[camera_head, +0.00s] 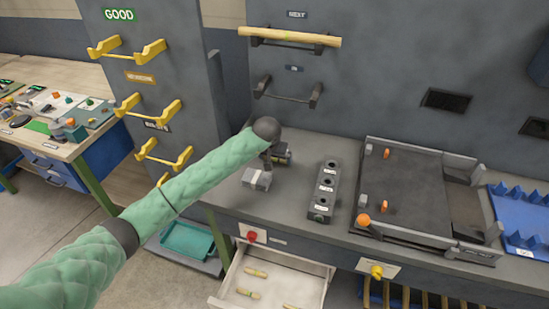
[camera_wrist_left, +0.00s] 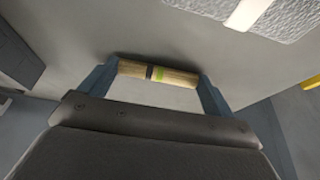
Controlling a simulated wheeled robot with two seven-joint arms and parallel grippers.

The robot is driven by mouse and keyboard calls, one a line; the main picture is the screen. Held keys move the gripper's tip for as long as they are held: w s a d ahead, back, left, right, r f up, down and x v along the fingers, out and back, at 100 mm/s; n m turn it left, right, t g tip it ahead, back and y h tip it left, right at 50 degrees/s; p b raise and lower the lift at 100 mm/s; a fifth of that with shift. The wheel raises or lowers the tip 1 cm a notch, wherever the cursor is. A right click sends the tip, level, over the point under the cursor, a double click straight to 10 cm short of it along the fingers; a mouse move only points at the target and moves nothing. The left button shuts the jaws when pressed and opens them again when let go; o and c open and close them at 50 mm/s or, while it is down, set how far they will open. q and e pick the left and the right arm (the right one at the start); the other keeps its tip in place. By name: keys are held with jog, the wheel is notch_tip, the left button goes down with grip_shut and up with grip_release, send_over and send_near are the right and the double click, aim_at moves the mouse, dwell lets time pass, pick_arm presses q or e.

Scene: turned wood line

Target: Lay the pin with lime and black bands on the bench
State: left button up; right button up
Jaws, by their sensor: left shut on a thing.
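The pin (camera_wrist_left: 158,72) is a short, light wooden rod with a lime band and a black band near its middle. In the left wrist view it lies crosswise between the two fingers of my left gripper (camera_wrist_left: 160,76), which is shut on it. The bare grey bench surface (camera_wrist_left: 100,25) shows around it; the exact gap between pin and bench is unclear. In the head view my left gripper (camera_head: 277,157) points down over the left part of the bench (camera_head: 290,205), mostly hidden by the wrist, and the pin cannot be made out. My right gripper is not in view.
A grey block with a pale stripe (camera_head: 257,179) stands close to the gripper. A holed block (camera_head: 325,190) and a dark tray (camera_head: 410,190) stand to the right. An open drawer (camera_head: 315,287) with several pins juts out below. A long rod (camera_head: 290,37) rests on the upper rack.

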pick_arm(q)
jog(key=o, duration=0.7)
jog(key=shift+r, duration=0.3)
jog(key=shift+s+r, duration=0.15)
jog(key=shift+r, duration=0.15)
jog(key=shift+s+a+r+b, duration=0.1)
jog(key=shift+s+r+b, duration=0.1)
jog(key=shift+r+b, duration=0.3)
jog(key=shift+b+v, duration=1.6)
jog(key=shift+v, duration=3.35)
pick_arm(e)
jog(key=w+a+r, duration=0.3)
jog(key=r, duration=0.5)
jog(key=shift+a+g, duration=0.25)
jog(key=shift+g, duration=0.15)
